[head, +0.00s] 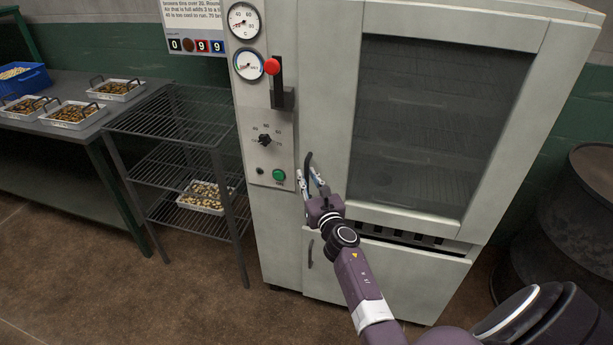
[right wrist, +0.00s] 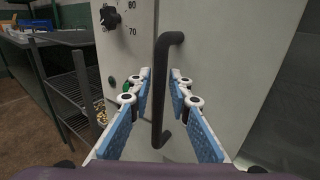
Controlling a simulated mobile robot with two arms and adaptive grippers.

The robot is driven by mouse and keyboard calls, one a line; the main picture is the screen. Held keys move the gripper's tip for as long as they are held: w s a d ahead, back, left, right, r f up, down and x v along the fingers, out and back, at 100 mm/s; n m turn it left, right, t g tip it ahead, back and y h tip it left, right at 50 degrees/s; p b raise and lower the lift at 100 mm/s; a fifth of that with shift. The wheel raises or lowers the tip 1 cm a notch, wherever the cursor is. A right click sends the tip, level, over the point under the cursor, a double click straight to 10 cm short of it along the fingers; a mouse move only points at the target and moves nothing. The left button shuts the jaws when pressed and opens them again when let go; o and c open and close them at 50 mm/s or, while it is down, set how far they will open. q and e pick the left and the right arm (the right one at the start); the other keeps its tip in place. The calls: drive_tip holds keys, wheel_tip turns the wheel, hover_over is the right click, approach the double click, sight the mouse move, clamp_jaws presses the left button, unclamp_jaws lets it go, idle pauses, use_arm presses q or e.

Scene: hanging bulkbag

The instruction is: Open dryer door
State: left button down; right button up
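The dryer door (head: 354,100) is a pale panel with a large dark window, and it looks shut. Its black vertical bar handle (head: 308,160) is on the door's left side, partly hidden by my gripper in the head view. My right gripper (head: 312,178) is at the handle. In the right wrist view the handle (right wrist: 161,90) stands between the two blue-padded fingers of my right gripper (right wrist: 160,92), with a gap on both sides, so the gripper is open around it. My left gripper is not in view.
A control panel (head: 266,135) with gauges, a red lever (head: 274,80) and a green button (head: 279,175) is left of the door. A wire rack (head: 185,120) and a table with trays stand further left. A dark barrel (head: 575,225) stands at the right.

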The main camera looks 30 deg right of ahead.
drive_tip(key=shift+w+d, duration=0.1)
drive_tip(key=shift+w, duration=0.4)
clamp_jaws()
drive_tip(key=shift+s, duration=0.1)
